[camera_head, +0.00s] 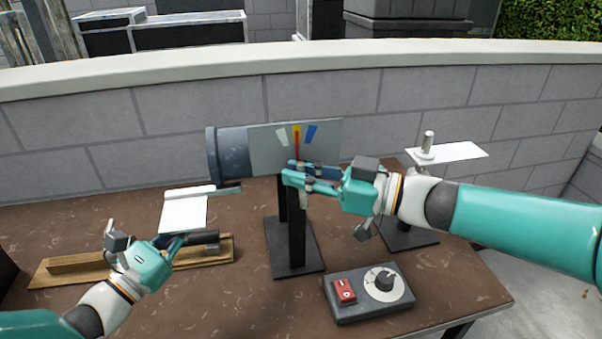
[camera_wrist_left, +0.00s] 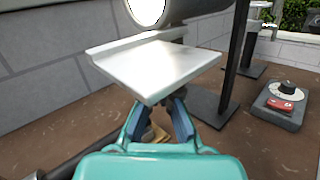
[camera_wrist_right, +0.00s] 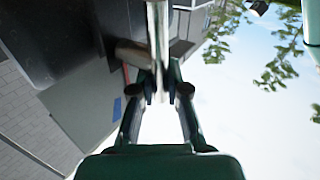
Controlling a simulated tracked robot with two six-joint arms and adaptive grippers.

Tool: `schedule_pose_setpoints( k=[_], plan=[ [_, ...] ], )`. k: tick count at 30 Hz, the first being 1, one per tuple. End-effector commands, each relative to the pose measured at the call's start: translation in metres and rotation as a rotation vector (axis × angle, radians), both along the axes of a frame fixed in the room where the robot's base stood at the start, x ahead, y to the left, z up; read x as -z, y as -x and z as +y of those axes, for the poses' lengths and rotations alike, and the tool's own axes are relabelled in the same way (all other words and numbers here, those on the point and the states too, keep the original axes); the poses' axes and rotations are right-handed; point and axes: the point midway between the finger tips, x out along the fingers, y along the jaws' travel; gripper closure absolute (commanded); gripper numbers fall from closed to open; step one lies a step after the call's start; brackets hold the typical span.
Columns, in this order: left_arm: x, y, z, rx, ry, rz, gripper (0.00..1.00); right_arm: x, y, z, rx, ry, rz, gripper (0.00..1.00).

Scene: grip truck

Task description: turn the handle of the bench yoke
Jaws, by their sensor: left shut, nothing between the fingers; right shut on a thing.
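The bench yoke (camera_head: 227,155) is a dark grey drum with a grey dial plate (camera_head: 268,150) on its right, on a black post stand (camera_head: 296,240). The plate has white, yellow and blue marks; its red needle stands near the yellow one. My right gripper (camera_head: 290,172) is in front of the plate's lower part, shut on a pale metal bar (camera_wrist_right: 157,50), apparently the handle, mostly hidden in the head view. My left gripper (camera_head: 183,240) is shut and empty, just below a white plate (camera_head: 183,214). That plate also shows above the fingers in the left wrist view (camera_wrist_left: 155,68).
A wooden base with a dark rod (camera_head: 70,270) lies at the left of the brown bench. A control box (camera_head: 345,308) with a red switch and round dial sits at the front. A second stand bears a white plate (camera_head: 460,152) at the right. A grey block wall closes the back.

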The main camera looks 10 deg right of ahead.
Motion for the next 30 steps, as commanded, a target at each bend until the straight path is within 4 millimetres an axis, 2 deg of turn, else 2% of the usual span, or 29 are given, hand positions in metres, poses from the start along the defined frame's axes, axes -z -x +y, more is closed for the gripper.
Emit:
schedule_pose_setpoints(
  k=[8,30],
  plan=[
    [-0.001,0.000,0.000,0.000,0.001,-0.002,1.00,-0.001,0.000,0.003,-0.002,0.102,-0.003,1.00],
    [-0.001,0.000,0.000,0.000,0.001,-0.002,1.00,0.006,0.001,0.017,-0.006,0.659,-0.003,1.00]
  ],
)
